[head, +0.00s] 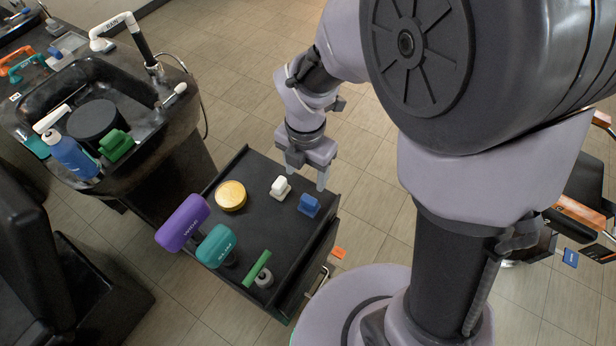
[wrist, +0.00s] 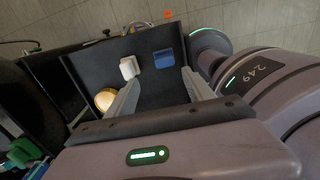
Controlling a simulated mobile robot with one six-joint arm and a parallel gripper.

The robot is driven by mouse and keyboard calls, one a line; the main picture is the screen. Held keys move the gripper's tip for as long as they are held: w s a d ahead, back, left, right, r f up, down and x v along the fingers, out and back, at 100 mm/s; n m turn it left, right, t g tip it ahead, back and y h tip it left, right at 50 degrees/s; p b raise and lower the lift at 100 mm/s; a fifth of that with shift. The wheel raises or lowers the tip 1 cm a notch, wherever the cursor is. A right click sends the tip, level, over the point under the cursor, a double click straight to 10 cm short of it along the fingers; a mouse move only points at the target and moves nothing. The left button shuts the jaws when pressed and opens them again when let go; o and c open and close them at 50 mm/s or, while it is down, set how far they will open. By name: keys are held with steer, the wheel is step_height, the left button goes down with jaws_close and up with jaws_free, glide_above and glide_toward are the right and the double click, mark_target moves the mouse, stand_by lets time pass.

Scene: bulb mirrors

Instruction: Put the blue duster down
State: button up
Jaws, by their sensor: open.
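The blue duster (head: 309,205) is a small block with a raised grip, resting on the black cart top (head: 285,235) near its right edge. It also shows in the wrist view (wrist: 163,57), just beyond the fingertips and apart from them. My gripper (head: 303,177) is open and empty at the cart's far edge, behind the duster in the head view. In the wrist view my gripper (wrist: 160,80) has its two fingers spread wide with nothing between them.
A white block with a grip (head: 280,188) stands left of the duster. A gold round tin (head: 231,196), a purple brush (head: 183,223), a teal brush (head: 216,246) and a green-topped item (head: 257,269) share the cart. The middle of the cart top is clear. A black basin (head: 95,105) stands left.

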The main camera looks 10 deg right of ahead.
steer(key=s+d+r+m+t+y, duration=0.15)
steer(key=s+r+m, duration=0.35)
steer(key=m, duration=0.6)
steer(key=s+d+r+m+t, duration=0.25)
steer(key=r+m, duration=0.45)
steer(key=m, duration=0.4)
steer(key=s+d+r+m+t+y, duration=0.15)
steer(key=s+d+r+m, duration=0.35)
steer(key=m, duration=0.6)
steer(key=shift+h, duration=0.5)
steer(key=shift+w+a+f+b, duration=0.25)
steer(key=shift+a+f+b, duration=0.35)
steer(key=shift+f+b, duration=0.5)
steer(key=shift+w+a+f+b, duration=0.25)
steer(key=shift+a+f+b, duration=0.45)
steer(key=shift+b, duration=0.6)
steer(key=shift+d, duration=0.1)
